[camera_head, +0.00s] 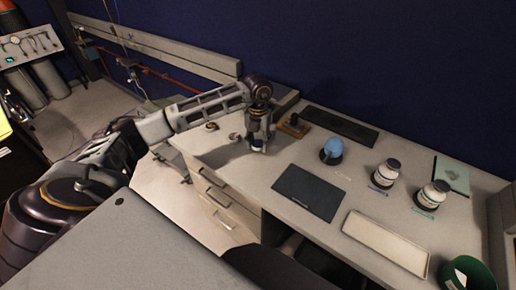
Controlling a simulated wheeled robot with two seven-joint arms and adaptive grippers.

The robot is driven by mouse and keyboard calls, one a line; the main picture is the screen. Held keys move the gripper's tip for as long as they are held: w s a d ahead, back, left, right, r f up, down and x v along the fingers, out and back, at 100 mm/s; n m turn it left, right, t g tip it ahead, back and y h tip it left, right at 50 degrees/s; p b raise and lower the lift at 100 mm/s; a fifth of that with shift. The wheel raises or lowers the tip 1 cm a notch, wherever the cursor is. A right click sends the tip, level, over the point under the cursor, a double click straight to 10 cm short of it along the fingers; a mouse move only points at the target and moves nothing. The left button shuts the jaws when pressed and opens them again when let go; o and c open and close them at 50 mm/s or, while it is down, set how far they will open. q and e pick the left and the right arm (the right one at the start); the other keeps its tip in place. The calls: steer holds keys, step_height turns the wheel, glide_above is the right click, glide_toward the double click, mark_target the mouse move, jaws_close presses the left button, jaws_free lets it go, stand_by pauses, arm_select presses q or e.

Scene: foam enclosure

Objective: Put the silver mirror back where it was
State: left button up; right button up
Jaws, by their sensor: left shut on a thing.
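My left arm reaches in from the left, and my left gripper (258,146) points down over the left part of the desk (262,184). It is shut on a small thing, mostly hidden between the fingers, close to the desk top. I cannot tell whether that thing is the silver mirror. Two small round items, one at the desk's left end (212,126) and one just left of the gripper (235,136), lie apart from it. I cannot make out a silver mirror for sure. My right gripper is not in view.
A dark flat pad (310,192), a blue rounded object (332,150) on a dark base, two white jars (385,173) (432,194), a cream tray (386,244) and a green container (466,274) occupy the middle and right. A brown block (294,125) stands behind the gripper.

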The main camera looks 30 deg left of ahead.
mark_target(258, 144)
arm_select(q)
steer(key=shift+f, duration=1.85)
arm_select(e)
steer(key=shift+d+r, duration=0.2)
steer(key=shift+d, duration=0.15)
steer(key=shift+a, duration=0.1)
arm_select(q)
steer(key=shift+f, duration=0.15)
steer(key=o, duration=1)
steer(key=shift+o, duration=0.2)
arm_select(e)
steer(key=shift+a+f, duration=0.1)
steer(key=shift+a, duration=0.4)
